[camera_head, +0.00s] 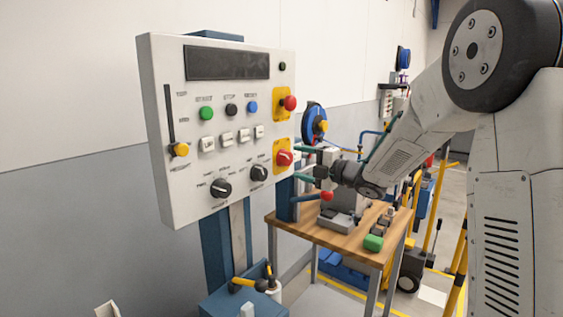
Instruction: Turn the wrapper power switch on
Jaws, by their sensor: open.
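A white control panel (180,205) stands at the left centre on a blue post. It carries two red knobs on yellow plates at its right edge, an upper one (290,103) and a lower one (284,158). It also has two black rotary knobs, left (220,187) and right (259,172), several push buttons and a slider with a yellow knob (181,150). The labels are too small to tell surely which control is the wrapper power switch. My gripper (302,164) is open and empty, its jaws pointing left toward the panel near the lower red knob; contact cannot be told.
Yellow rails stand at the right.

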